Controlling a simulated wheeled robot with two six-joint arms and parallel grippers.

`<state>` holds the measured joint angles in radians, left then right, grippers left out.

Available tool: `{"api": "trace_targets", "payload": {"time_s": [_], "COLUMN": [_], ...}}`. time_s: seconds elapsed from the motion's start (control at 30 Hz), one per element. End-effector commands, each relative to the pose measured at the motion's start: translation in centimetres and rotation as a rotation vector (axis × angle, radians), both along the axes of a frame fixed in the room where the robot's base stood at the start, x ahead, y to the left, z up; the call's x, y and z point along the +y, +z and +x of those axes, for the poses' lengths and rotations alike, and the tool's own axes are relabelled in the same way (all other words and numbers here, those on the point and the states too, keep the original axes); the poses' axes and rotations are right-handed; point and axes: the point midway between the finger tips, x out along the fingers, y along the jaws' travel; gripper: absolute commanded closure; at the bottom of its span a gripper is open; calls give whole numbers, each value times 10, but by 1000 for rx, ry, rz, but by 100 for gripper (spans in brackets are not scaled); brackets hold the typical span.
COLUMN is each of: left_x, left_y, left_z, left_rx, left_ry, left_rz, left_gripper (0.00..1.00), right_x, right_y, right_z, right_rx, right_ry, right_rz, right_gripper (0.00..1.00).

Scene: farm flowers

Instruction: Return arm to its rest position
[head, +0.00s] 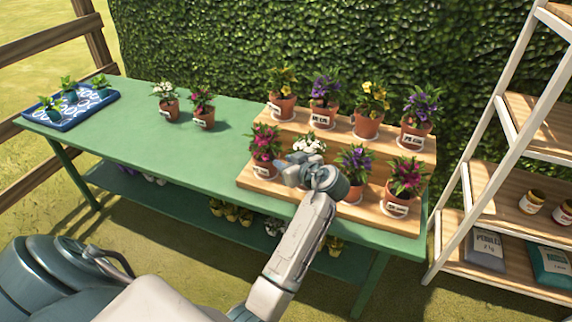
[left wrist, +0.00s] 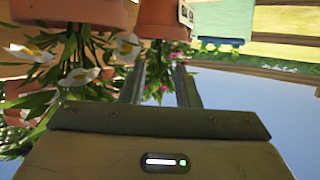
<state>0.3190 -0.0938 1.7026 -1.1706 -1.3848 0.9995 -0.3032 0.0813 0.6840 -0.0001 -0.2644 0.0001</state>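My left arm reaches up over the front of the wooden two-step stand. Its left gripper (head: 291,171) is over the lower step, in front of the white-flowered pot (head: 309,147) and partly hiding it. In the left wrist view, which looks upside down, the two fingers (left wrist: 161,85) stand apart with a gap between them. A labelled terracotta pot (left wrist: 165,18) with pink flowers shows beyond the fingers. White flowers (left wrist: 78,76) are close on the left. I see nothing held. My right gripper is not in view.
The wooden stand (head: 248,181) carries two rows of potted flowers on the green table (head: 145,138). Two pots stand at the table's back middle. A blue tray (head: 98,107) with small plants is at left. A white-framed shelf (head: 478,200) stands at right. The table's left middle is clear.

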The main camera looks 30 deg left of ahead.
Motion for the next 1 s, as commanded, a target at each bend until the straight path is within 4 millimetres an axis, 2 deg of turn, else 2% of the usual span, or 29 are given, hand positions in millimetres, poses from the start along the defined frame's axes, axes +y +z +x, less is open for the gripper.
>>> {"api": "trace_targets", "payload": {"time_s": [0.2, 0.43, 0.57, 0.67, 0.8, 0.9, 1.0], "left_x": [0, 0, 2, 3, -3, -13, -28], "left_y": [0, -1, -16, -45, -92, -116, -131], "left_z": [0, -1, -14, -44, -107, -155, -200], "left_rx": [0, 1, 44, 137, 324, 454, 569], "left_ry": [0, 0, -22, -78, -228, -365, -513], "left_rz": [0, -1, -23, -72, -168, -232, -287], "left_gripper": [72, 72, 72, 72, 72, 72, 72], "right_x": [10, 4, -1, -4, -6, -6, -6], "right_y": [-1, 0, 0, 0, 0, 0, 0], "right_z": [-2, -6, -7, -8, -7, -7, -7], "right_rx": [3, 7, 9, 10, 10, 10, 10], "right_ry": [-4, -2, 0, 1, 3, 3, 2], "right_rz": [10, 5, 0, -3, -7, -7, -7], "right_gripper": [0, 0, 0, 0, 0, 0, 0]}}
